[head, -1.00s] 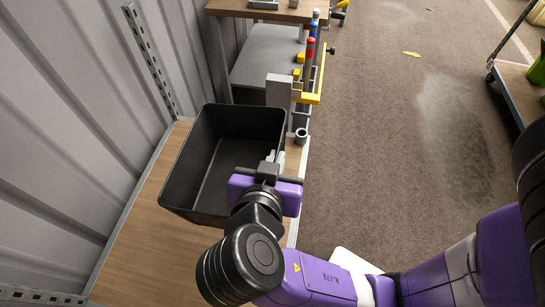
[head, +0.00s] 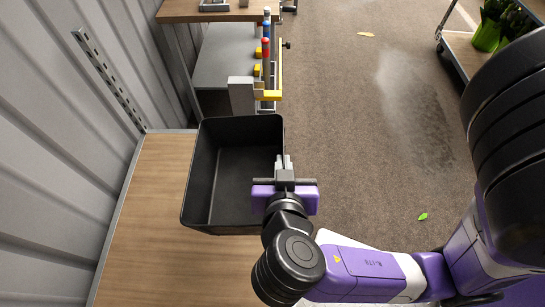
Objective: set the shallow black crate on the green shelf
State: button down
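The black crate (head: 240,190) is an open, empty box with sloping walls, left of centre in the head view. It looks level, over the far end of a wooden-topped bench (head: 165,255). I cannot tell whether its base touches the wood. My gripper (head: 284,165) is at the crate's right wall, with its fingers over the rim, and appears shut on it. The fingertips are partly hidden by the gripper body. No green shelf can be made out in this view.
A corrugated grey wall (head: 60,160) runs along the left. Beyond the crate stand a rack with coloured handles (head: 266,70) and another wooden-topped table (head: 215,15). A cart with green bunches (head: 490,35) is at the upper right. The carpet floor (head: 360,130) between is open.

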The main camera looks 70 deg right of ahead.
jog(key=shift+s+d, duration=0.2)
jog(key=shift+s, duration=0.25)
jog(key=shift+r, duration=0.1)
jog(key=s+d+p, duration=0.3)
jog(key=s+p, duration=0.1)
jog(key=s, duration=0.4)
jog(key=shift+s+d, duration=0.15)
jog(key=shift+d, duration=0.05)
dwell(0.5)
jog(key=s+d+p, duration=0.1)
jog(key=s+d, duration=0.2)
jog(key=s, duration=0.5)
jog(key=shift+s+d, duration=0.2)
jog(key=shift+d, duration=0.05)
dwell(0.3)
